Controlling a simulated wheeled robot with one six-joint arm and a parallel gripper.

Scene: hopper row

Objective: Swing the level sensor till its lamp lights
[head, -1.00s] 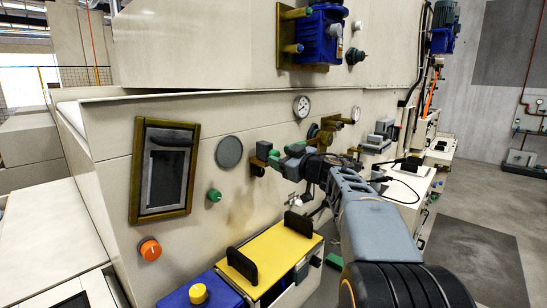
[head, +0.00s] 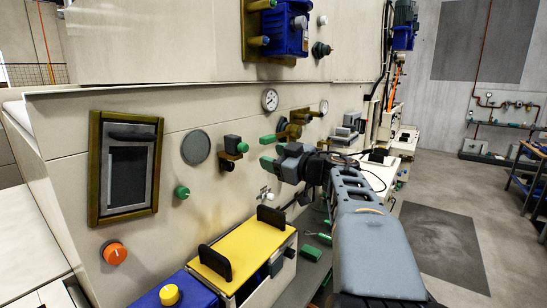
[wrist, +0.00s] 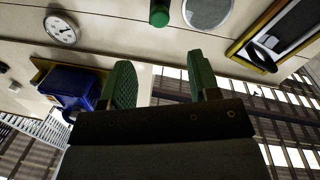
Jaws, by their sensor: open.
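A small dark box with a green end (head: 235,144) sits on a brown bracket on the pale hopper wall, right of a round grey disc. It looks like the level sensor, though I cannot be sure. No lit lamp can be made out on it. My gripper (head: 267,151) is open and empty just right of it in the head view, with a visible gap. In the wrist view my gripper (wrist: 163,76) shows two green finger pads spread apart. A green cylinder (wrist: 159,14) stands beyond them at the top; it may be part of the sensor.
The wall carries a grey disc (head: 195,147), a framed window (head: 98,165), a green knob (head: 181,192), an orange knob (head: 114,253) and a gauge (head: 270,100). A blue motor (head: 284,30) hangs above. A yellow-topped box (head: 240,248) stands below my arm. Open floor lies right.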

